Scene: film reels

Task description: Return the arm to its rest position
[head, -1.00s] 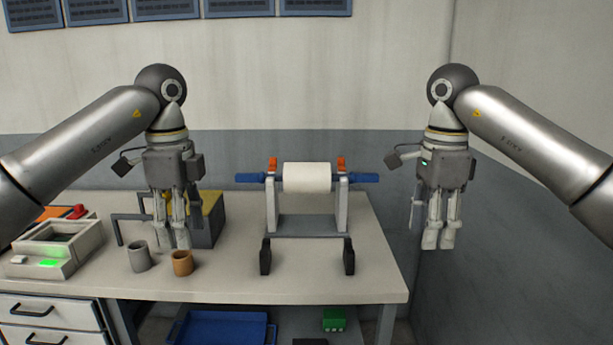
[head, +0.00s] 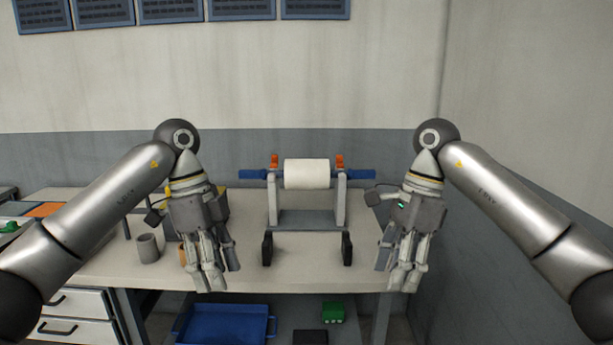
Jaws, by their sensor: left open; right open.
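My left gripper (head: 211,272) hangs in front of the table's front left part, fingers down, open and empty. It covers most of the orange-brown cup and the yellow-topped box behind it. My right gripper (head: 402,275) hangs at the table's right end, fingers down, open and empty. Between them, apart from both, a white roll (head: 306,173) sits on a blue-ended rod in a grey stand (head: 341,205) with orange clips.
The table (head: 310,275) has bare surface at front centre. A grey cup (head: 148,248) stands left of my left gripper. Below are a blue tray (head: 225,325), a green block (head: 333,313) and drawers (head: 75,331). A wall stands close on the right.

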